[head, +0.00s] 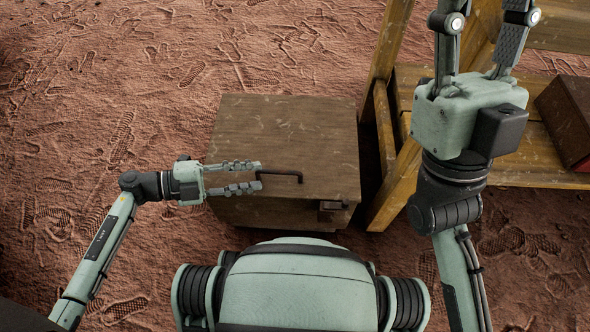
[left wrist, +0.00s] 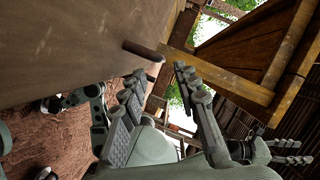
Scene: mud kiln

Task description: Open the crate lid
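A brown wooden crate (head: 285,125) stands on the ground, its flat lid shut. A thin dark handle (head: 284,173) lies near the lid's front edge. My left gripper (head: 261,176) is open, reaching in from the left over the lid, with its fingertips around or just above the handle's left end; I cannot tell whether they touch it. In the left wrist view the handle (left wrist: 143,50) shows just beyond the two spread fingertips (left wrist: 158,74). My right gripper (head: 484,18) is open and empty, pointing away to the right of the crate, its tips cut off by the frame.
A yellowish wooden frame with a shelf (head: 535,160) stands close to the crate's right side. A dark reddish box (head: 570,115) sits on the shelf. A small block (head: 332,206) sticks out at the crate's front right. The reddish ground (head: 110,90) to the left is clear.

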